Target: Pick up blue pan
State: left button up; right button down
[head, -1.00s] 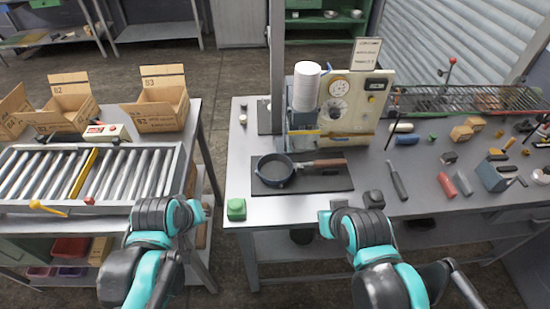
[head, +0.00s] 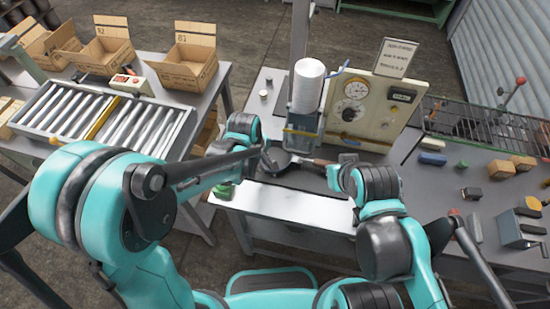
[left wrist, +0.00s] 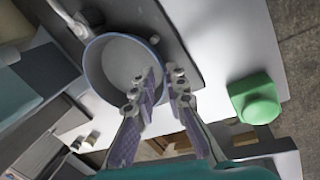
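The blue pan (head: 277,161) sits on the dark mat (head: 300,177) on the workbench, its brown handle pointing right; my left arm partly hides it. In the left wrist view the pan (left wrist: 112,70) shows a blue rim and grey inside. My left gripper (left wrist: 165,72) is open at the pan's near rim, one finger over the bowl side and the other just outside; I cannot tell whether they touch it. In the head view the left gripper (head: 262,158) is beside the pan. My right gripper (head: 335,176) is near the handle end; its fingers do not show clearly.
The machine with gauges (head: 352,108) and a white roll (head: 308,86) stands behind the pan. A roller conveyor (head: 105,118) is at the left.

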pick_arm(q)
jog(key=b+x, duration=0.1)
jog(key=x, duration=0.3)
jog(key=shift+r, duration=0.1)
grip_shut()
jog(key=shift+r, duration=0.2)
